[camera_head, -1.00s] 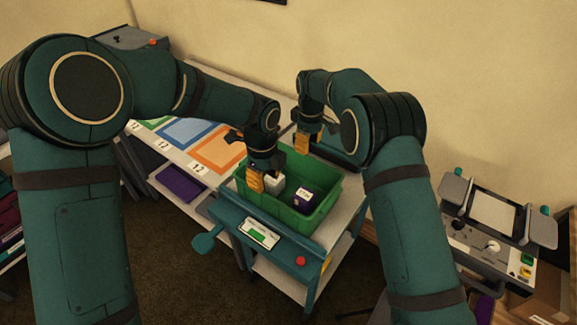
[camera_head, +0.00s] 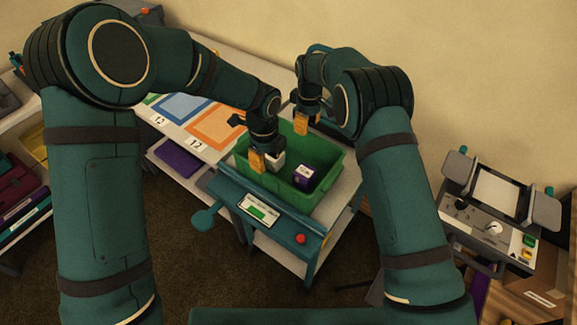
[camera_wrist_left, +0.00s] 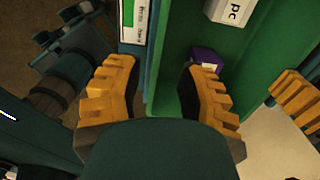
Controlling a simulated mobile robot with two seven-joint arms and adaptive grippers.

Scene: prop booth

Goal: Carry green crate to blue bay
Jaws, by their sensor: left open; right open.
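The green crate (camera_head: 275,184) sits on a teal-fronted stand and holds a white box (camera_head: 276,158) and a purple box (camera_head: 304,175). My left gripper (camera_head: 264,162) is open at the crate's near left wall. In the left wrist view its two orange fingers (camera_wrist_left: 162,88) are apart, with the crate's wall (camera_wrist_left: 170,50) running between them. I cannot tell whether they touch it. My right gripper (camera_head: 305,125) is open at the crate's far side. The blue bay (camera_head: 182,106) is a blue-framed rectangle on the white table to the left, partly behind my left arm.
An orange bay (camera_head: 222,130) lies between the blue bay and the crate. The stand's front has a display (camera_head: 259,209) and a red button (camera_head: 301,239). A console (camera_head: 495,205) stands at the right. A shelf with a purple bin (camera_head: 178,158) is under the table.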

